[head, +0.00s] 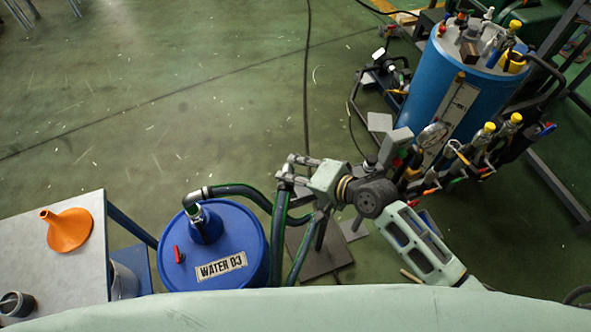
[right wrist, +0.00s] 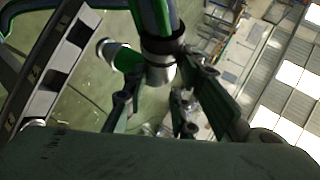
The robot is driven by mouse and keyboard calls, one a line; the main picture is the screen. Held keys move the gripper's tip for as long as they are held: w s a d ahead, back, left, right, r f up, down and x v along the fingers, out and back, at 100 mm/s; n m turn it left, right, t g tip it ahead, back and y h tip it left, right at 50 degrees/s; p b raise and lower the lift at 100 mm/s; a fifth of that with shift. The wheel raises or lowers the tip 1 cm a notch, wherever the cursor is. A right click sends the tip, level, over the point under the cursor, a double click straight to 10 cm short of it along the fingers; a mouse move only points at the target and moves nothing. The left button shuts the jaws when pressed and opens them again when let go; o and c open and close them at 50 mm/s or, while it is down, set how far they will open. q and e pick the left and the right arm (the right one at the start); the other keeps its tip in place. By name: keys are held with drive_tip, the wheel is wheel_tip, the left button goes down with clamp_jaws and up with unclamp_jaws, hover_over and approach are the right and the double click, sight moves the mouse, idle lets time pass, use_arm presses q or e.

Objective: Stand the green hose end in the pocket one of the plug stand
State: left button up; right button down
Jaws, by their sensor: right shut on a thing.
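My right gripper (head: 291,170) comes in from the right, above the floor beside the blue drum. It is shut on a green hose end (head: 284,181), whose hose drops away below it. In the right wrist view the hose end (right wrist: 160,66) has a black band and a silver tip, between the fingers (right wrist: 165,105). A second green hose end with a silver collar (right wrist: 112,52) shows to its left. A dark base plate (head: 333,258) with upright posts, possibly the plug stand, is below the gripper; its pockets cannot be made out. My left gripper is out of view.
The blue drum (head: 236,232) labelled WATER 03 has a hose elbow (head: 195,196) on top. A white table (head: 82,278) with an orange funnel (head: 69,230) is at left. A blue tank (head: 447,90) with bottles and tools stands at right.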

wheel_tip(320, 180, down, 4)
drive_tip(key=b, duration=0.3)
drive_tip(key=shift+f, duration=0.15)
drive_tip(key=shift+p, duration=0.5)
idle(1.4)
drive_tip(key=shift+f+b, duration=1.9)
drive_tip(key=shift+f, duration=0.4)
drive_tip(key=c, duration=1.4)
unclamp_jaws()
drive_tip(key=shift+o, duration=0.2)
drive_tip(key=shift+f, duration=0.1)
drive_tip(key=v, duration=1.2)
